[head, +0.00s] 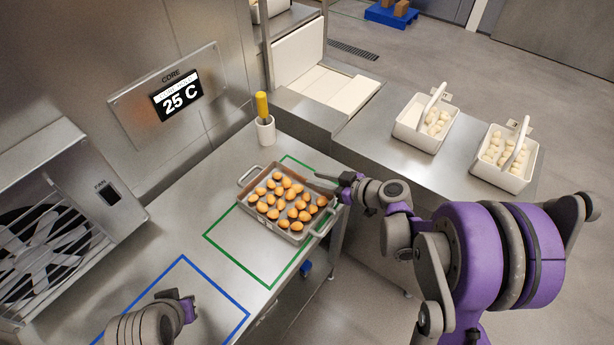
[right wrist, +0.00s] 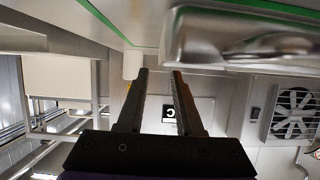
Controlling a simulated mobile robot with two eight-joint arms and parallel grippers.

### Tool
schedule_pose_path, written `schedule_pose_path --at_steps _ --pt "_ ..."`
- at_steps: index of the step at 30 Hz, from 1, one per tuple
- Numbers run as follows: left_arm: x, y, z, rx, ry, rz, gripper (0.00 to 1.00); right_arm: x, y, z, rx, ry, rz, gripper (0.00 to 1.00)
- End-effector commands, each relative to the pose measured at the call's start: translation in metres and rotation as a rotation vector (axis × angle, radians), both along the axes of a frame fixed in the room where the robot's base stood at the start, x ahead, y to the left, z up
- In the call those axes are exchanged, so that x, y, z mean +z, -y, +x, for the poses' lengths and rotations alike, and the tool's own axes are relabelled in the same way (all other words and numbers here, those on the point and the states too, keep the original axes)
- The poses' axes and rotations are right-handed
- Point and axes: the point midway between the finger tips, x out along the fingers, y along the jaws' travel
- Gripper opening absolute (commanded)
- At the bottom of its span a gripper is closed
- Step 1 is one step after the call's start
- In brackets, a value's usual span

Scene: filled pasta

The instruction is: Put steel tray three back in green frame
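The steel tray (head: 272,228) holds several orange-brown filled pieces and has a handle at each end. It lies over the middle and far part of the green frame (head: 237,262) on the steel table. Its left handle (head: 247,175) reaches past the frame's left line, and its right handle (head: 326,224) reaches the table's right edge. My right gripper (head: 330,177) is beside the tray's far right corner. In the right wrist view its fingers (right wrist: 161,72) are apart with nothing between them, and the tray (right wrist: 240,45) shows beside them. My left gripper (head: 186,304) is over the blue frame; its finger gap is unclear.
A blue frame (head: 214,283) lies nearer on the table. A white cup (head: 265,131) with a yellow-handled tool stands behind the tray. A fan unit (head: 60,215) is at left. Two white bins (head: 420,136) (head: 515,179) stand on the right counter. The green frame's near part is bare.

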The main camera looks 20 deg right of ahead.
Motion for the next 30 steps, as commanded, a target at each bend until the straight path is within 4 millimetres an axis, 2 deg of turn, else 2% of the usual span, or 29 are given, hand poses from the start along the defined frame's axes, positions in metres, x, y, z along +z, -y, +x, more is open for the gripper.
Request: schedule_pose_path --at_steps 6,12,30 --pt "0.000 0.000 0.000 0.000 0.000 0.000 0.00 0.017 0.026 -0.032 -0.003 -0.001 -0.001 0.35" --pt "0.000 0.000 0.000 0.000 0.000 0.000 0.00 0.024 0.036 -0.046 -0.002 0.000 -0.001 0.35" --pt "0.000 0.000 0.000 0.000 0.000 0.000 0.00 0.025 0.037 -0.048 0.000 0.000 0.000 0.35"
